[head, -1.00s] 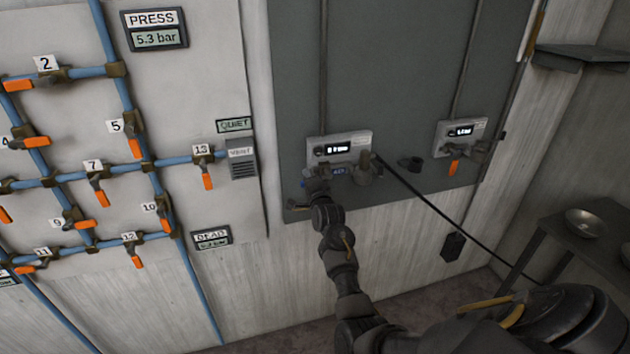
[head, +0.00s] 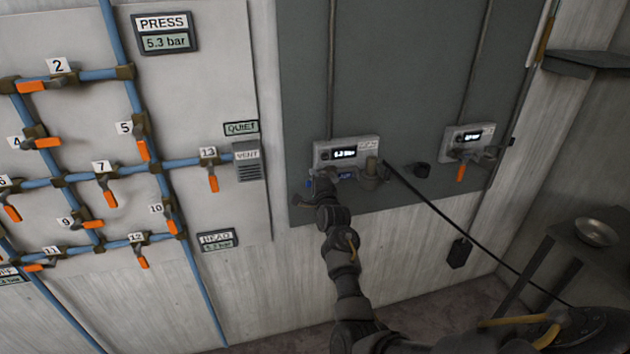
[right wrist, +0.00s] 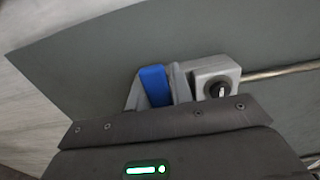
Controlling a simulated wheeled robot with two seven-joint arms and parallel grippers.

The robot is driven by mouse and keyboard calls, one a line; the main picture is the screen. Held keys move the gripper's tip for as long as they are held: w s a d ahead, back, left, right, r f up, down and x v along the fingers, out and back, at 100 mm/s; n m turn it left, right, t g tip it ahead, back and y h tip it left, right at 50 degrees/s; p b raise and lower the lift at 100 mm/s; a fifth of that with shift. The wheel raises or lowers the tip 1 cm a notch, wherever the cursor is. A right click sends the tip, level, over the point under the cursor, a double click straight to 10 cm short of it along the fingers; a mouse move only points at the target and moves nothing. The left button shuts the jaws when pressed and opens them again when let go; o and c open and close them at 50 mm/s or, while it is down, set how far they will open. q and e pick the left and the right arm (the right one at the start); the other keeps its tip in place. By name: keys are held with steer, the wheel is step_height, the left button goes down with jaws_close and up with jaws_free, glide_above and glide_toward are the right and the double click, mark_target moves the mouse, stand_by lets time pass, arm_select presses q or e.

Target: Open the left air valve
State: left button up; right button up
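The left air valve unit (head: 347,152) is a pale box with a small lit display on the lower part of the dark panel. My right gripper (head: 318,182) is at its lower left and hides part of it. In the right wrist view a blue handle (right wrist: 155,86) sits between the grey fingers of my right gripper (right wrist: 157,95), which look closed against its sides. A grey box with a round black dial (right wrist: 217,90) is just to the right. My left gripper is not in view.
A similar unit (head: 468,142) with an orange handle (head: 460,172) hanging down is to the right. Blue pipes with several numbered orange-handled valves cover the left wall board (head: 220,70). A black cable (head: 440,220) runs down right. A metal bowl (head: 597,232) stands on a side table.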

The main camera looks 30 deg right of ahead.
steer(key=o, duration=0.4)
steer(key=shift+c, duration=0.2)
steer(key=p+v, duration=0.8)
steer(key=v, duration=0.2)
steer(key=shift+s, duration=0.35)
